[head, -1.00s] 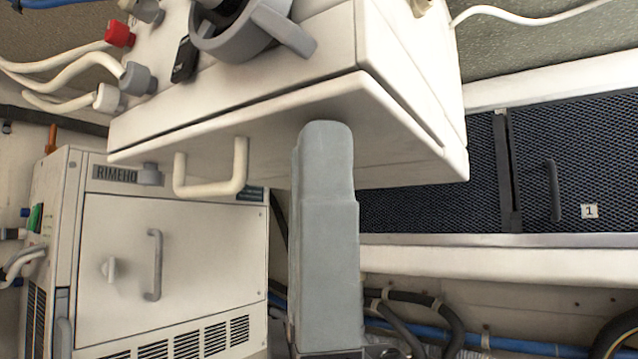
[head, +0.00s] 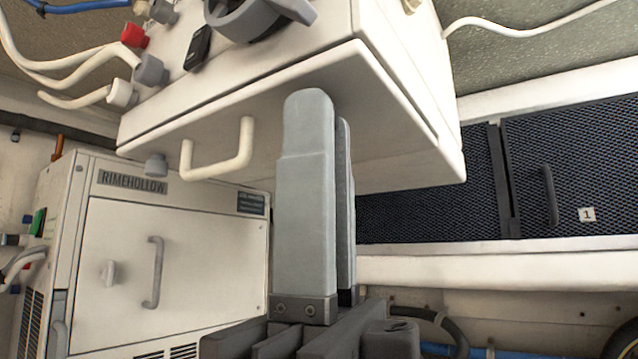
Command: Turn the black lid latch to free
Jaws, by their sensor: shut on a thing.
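My gripper (head: 326,112) reaches up in the middle of the head view, its two long grey fingers close together. The tips are in front of the lower face of the white box (head: 400,165). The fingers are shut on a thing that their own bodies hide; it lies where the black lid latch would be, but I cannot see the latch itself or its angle. The nearer finger covers most of the farther one. A small black piece (head: 198,48) sits on the box's upper panel, left of and apart from the fingers.
A white bar handle (head: 218,165) stands out from the box just left of my fingers. A grey dial (head: 250,18) and hose fittings are above. A white RIMEHOLLOW cabinet (head: 180,260) stands lower left. Dark mesh doors (head: 570,165) are at right.

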